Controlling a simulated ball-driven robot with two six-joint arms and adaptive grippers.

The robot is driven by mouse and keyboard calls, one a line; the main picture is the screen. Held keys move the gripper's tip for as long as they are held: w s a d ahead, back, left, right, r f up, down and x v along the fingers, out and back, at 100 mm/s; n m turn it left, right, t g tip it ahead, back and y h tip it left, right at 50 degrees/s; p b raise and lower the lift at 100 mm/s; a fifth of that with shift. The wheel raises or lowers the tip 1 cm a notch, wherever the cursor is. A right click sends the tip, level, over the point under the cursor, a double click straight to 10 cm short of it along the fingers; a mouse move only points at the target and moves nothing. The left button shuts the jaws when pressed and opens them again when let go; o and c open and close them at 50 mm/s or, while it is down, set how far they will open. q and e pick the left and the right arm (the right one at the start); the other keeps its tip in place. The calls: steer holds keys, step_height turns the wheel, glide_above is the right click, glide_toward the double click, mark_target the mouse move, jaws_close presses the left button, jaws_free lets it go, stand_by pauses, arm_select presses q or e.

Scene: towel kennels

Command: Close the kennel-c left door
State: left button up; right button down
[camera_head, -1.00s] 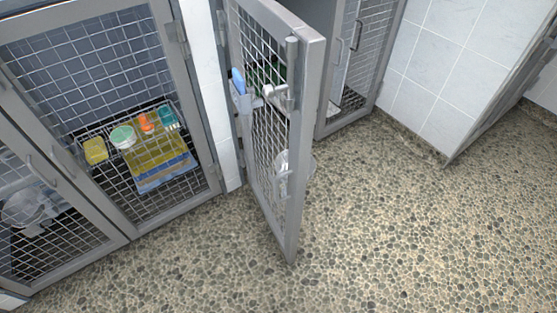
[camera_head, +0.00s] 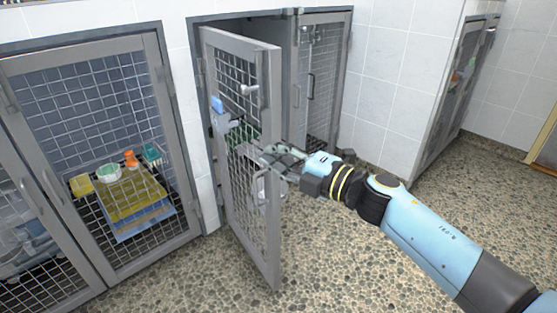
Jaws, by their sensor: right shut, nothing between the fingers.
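The open mesh door (camera_head: 272,130) in the middle is the left door of its kennel. It is hinged at its left side and swung out toward me, with a grey frame and a latch handle near its top. The right door (camera_head: 322,85) of the same kennel looks shut. My right gripper (camera_head: 272,150) is shut and empty at the free edge of the open door, about mid-height. I cannot tell whether it touches the door. My left gripper is not in view. No kennel label is readable.
A closed kennel (camera_head: 98,150) at the left holds a basket with several coloured items behind its mesh. Pebbled floor (camera_head: 330,270) is free at the front. White tiled wall (camera_head: 395,60) and another kennel (camera_head: 462,85) stand at the right.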

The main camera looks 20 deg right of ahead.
mark_target(267, 139)
steer(key=b+x, duration=0.1)
steer(key=x, duration=0.7)
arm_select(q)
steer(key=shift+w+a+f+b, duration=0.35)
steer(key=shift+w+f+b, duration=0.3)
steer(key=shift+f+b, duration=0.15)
arm_select(e)
steer(key=shift+d+f, duration=0.1)
steer(key=shift+d, duration=2.1)
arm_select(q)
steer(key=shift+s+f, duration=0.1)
arm_select(e)
steer(key=shift+d, duration=0.1)
